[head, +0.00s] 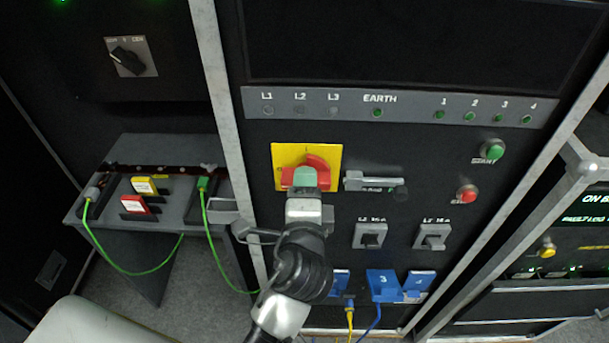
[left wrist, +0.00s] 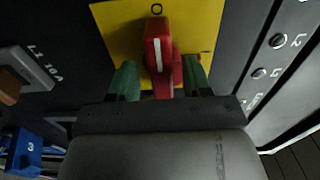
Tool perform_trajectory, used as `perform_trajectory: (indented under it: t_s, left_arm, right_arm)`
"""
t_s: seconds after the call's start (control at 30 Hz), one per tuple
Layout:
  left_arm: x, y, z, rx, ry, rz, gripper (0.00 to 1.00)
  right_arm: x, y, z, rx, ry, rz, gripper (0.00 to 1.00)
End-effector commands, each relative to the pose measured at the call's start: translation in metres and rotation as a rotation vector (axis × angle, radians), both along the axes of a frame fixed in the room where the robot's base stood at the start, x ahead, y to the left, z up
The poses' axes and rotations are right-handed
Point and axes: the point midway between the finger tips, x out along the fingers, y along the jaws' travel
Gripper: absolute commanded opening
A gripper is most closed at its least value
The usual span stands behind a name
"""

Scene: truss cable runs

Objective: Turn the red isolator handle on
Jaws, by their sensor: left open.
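The red isolator handle (head: 319,165) sits on a yellow plate (head: 285,154) on the black panel. In the left wrist view the handle (left wrist: 157,42) has a white stripe and its stripe end points at the O mark on the plate (left wrist: 115,28). The I mark is a quarter turn away, at the right there. My left gripper (head: 305,178) is in front of the handle. In the left wrist view its green fingers (left wrist: 160,80) are open, one on each side of the handle. I cannot tell whether they touch it. My right gripper is not in view.
A grey latch handle (head: 373,183) is close to the right of the plate. Green (head: 492,149) and red (head: 467,194) buttons, two small switches (head: 370,235) and blue plugs (head: 383,284) are further right and below. A grey side table (head: 150,222) with green cables stands left.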

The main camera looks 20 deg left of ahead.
Motion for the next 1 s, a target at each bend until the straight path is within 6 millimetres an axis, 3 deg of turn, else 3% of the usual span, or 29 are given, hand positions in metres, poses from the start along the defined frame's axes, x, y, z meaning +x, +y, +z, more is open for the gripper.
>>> perform_trajectory:
  t_s: [0.27, 0.6, 1.0]
  left_arm:
    - [-0.001, 0.000, 0.000, 0.000, 0.000, 0.000, 0.49]
    - [0.000, 0.000, 0.000, 0.000, 0.000, 0.000, 0.00]
    - [0.000, 0.000, 0.003, 0.078, 0.023, -0.001, 0.00]
  right_arm:
    - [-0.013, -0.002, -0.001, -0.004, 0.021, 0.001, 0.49]
    - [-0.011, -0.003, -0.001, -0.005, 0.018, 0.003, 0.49]
    - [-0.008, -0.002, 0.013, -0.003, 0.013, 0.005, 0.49]
